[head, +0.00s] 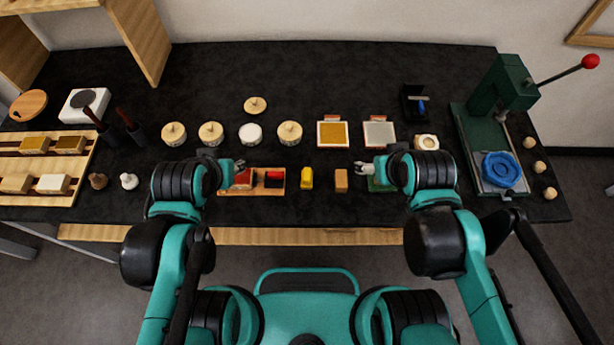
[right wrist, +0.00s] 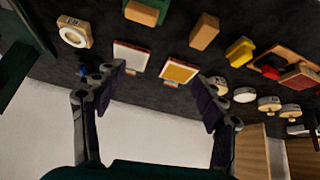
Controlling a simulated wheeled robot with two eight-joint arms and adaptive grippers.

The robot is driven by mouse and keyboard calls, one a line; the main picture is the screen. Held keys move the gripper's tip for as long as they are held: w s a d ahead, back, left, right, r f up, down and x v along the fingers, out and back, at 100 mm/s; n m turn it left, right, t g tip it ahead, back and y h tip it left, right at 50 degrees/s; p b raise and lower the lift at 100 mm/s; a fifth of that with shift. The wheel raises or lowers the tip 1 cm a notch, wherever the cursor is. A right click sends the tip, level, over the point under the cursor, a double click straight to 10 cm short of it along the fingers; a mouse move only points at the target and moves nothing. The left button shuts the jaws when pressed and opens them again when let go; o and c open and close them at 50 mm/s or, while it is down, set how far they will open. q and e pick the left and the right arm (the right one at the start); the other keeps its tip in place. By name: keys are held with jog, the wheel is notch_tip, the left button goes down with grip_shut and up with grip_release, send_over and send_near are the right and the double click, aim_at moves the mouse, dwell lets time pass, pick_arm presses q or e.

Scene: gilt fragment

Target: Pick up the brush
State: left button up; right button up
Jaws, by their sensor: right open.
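Two slim tools with reddish-brown handles and dark lower parts, a left one (head: 97,121) and a right one (head: 126,122), slant at the left of the table in the head view. They look brush-like, but their ends are too small to make out. My left gripper (head: 238,165) is over the left end of a wooden tray with red and black items; its jaw opening is unclear. My right gripper (head: 366,168) is above the table by a green block. In the right wrist view my right gripper (right wrist: 160,78) is open, with nothing between its fingers.
A yellow block (head: 307,178) and a tan block (head: 341,181) lie between my grippers. Several round lidded pots stand behind, beside a gold-faced square (head: 333,134) and a pale square (head: 379,134). A green press (head: 497,100) stands at right.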

jog(key=w+a+n+g+p, duration=0.3)
jog(key=w+a+n+g, duration=0.1)
jog(key=a+n, duration=0.5)
jog(key=n+g+p, duration=0.2)
jog(key=n+g, duration=0.1)
jog(key=n, duration=0.4)
send_over(307, 174)
notch_tip(307, 174, down, 5)
jog(key=shift+f, duration=0.4)
notch_tip(307, 174, down, 8)
jog(key=b, duration=0.3)
jog(key=shift+r, duration=0.25)
jog(key=c, duration=1.2)
